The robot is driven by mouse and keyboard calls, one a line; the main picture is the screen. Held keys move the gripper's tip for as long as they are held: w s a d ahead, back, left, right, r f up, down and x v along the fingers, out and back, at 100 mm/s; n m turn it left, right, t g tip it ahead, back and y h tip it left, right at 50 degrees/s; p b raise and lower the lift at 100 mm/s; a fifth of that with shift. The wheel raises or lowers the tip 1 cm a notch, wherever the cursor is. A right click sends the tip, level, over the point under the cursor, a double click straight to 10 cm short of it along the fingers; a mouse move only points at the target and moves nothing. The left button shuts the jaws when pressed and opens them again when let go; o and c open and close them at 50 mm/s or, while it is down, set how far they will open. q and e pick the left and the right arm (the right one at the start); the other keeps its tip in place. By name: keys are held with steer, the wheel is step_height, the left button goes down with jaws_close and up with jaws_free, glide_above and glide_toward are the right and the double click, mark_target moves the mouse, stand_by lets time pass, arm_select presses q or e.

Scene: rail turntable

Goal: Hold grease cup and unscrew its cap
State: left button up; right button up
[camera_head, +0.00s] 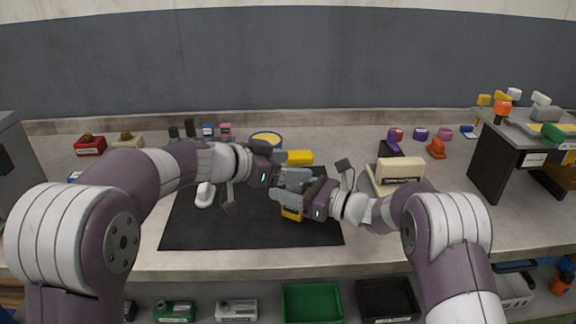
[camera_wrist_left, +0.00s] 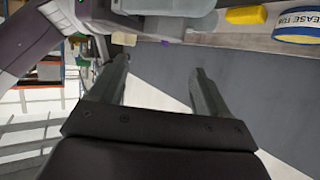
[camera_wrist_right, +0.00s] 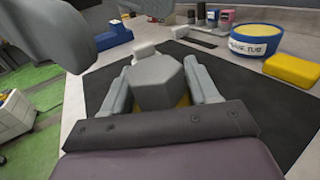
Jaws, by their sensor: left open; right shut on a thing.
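The grease cup shows in the right wrist view as a grey hexagonal cap (camera_wrist_right: 158,82) over a yellow part, between the fingers of my right gripper (camera_wrist_right: 165,92). That gripper is shut on it. In the head view a yellow part of the cup (camera_head: 291,214) shows below the right fingers, above the black mat; the rest is hidden by the grippers. My left gripper (camera_head: 292,178) is open, just behind and above the right one. In the left wrist view its fingers (camera_wrist_left: 160,85) are apart with nothing between them. I cannot tell whether the cap is loose.
A white object (camera_head: 205,195) lies on the black mat (camera_head: 240,232). A labelled tub (camera_head: 266,138) and a yellow block (camera_head: 300,157) stand behind the grippers. A cream box (camera_head: 401,172) stands right of the mat. Several small coloured items line the back. The mat's front is clear.

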arm_select(q)
steer(key=m+g+h, duration=0.1)
steer(key=m+g, duration=0.1)
steer(key=w+m+g, duration=0.1)
steer(key=m+g, duration=0.1)
steer(key=g, duration=0.1)
steer(key=shift+h, duration=0.4)
steer(key=m+g, duration=0.2)
steer(key=shift+w+a+f+m+g, duration=0.15)
steer(key=shift+w+m+g, duration=0.25)
steer(key=shift+s+m+g, duration=0.25)
steer(key=shift+m+g, duration=0.05)
steer(key=shift+f, duration=1.95)
